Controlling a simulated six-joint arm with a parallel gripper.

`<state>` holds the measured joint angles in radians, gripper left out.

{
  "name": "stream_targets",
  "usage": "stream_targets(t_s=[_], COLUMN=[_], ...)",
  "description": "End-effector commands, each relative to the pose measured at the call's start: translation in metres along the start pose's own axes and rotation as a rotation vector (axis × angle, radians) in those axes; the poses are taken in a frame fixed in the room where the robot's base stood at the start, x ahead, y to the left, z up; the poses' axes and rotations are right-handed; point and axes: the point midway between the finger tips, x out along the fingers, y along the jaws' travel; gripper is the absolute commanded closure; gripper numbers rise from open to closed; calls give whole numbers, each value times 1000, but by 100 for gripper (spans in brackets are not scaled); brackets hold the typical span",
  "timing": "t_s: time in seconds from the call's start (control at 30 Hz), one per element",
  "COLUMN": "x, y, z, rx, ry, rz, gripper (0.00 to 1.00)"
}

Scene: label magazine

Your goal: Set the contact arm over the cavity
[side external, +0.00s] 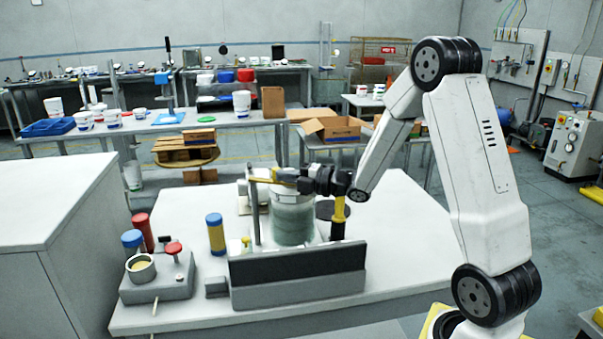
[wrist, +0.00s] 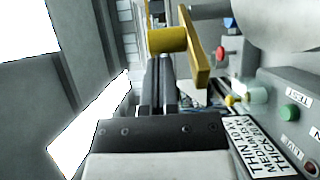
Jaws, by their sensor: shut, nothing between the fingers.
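My gripper (side external: 295,181) points left over the bench fixture in the side view. In the wrist view its two dark fingers (wrist: 160,62) are together with nothing between them. A yellow arm (wrist: 195,48), which looks like the contact arm, runs close to the right of the fingertips. A yellow cylinder (wrist: 167,39) lies just beyond the tips; whether they touch it I cannot tell. In the side view a yellow bar (side external: 262,180) shows at the fingertips, above a greenish clear cylinder (side external: 292,222). I cannot make out the cavity for certain.
A panel with a green TEST button (wrist: 290,112) and a THIN/MED/THICK label (wrist: 262,152) stands at right in the wrist view. A dark-faced wall (side external: 298,265) fronts the fixture. A grey block with a ring (side external: 141,268) and several capped cylinders stand left.

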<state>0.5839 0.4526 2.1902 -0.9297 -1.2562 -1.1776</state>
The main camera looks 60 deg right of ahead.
Motion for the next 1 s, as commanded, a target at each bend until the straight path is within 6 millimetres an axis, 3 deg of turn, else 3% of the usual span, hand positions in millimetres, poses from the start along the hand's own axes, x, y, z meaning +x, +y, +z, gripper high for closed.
stream_targets(t_s=[0.33,0.77,1.0], x=[0,6,9], y=[0,-1,0], z=[23,48,54], rx=[-1,-1,1], ry=[-1,268,272], rz=[0,0,-1], gripper=[100,100,100])
